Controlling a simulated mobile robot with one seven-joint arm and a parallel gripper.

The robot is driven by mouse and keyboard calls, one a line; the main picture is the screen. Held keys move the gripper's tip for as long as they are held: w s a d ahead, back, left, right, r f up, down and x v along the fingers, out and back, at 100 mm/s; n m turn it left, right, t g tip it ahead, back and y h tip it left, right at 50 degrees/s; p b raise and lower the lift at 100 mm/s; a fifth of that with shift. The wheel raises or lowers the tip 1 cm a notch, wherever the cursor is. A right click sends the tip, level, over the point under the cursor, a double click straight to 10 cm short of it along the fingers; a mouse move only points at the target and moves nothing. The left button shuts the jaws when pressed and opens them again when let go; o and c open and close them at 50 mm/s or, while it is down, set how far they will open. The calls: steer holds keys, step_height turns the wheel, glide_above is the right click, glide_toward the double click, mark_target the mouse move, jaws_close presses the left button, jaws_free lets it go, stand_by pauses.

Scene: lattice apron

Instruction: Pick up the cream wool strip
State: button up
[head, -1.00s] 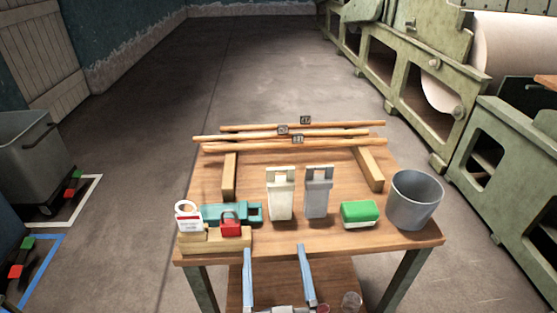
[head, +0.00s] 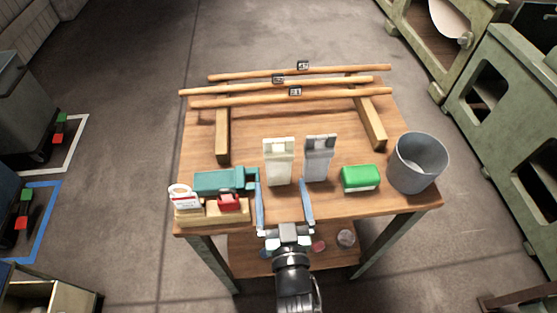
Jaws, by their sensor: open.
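The cream wool strip (head: 279,162) stands as a pale upright piece with a notched top, in the middle of the wooden table. A similar grey strip (head: 318,158) stands just to its right. My gripper (head: 282,190) is open at the table's front edge. Its two long blue-grey fingers point toward the cream strip, one toward each side of its lower end. Nothing shows between the fingers. I cannot tell from this view how high the fingertips are or whether they touch anything.
A green and white block (head: 360,178) and a grey bucket (head: 417,165) stand to the right. A teal tool (head: 222,181) and a wooden block with a red padlock (head: 229,202) sit to the left. Wooden rods (head: 290,97) lie across bars behind.

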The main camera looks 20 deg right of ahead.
mark_target(279, 171)
steer(key=shift+p+x, duration=0.5)
steer(key=shift+x, duration=2.65)
steer(key=shift+s+d, duration=0.1)
steer(key=shift+d, duration=0.05)
steer(key=c, duration=1.3)
steer(key=shift+c, duration=0.2)
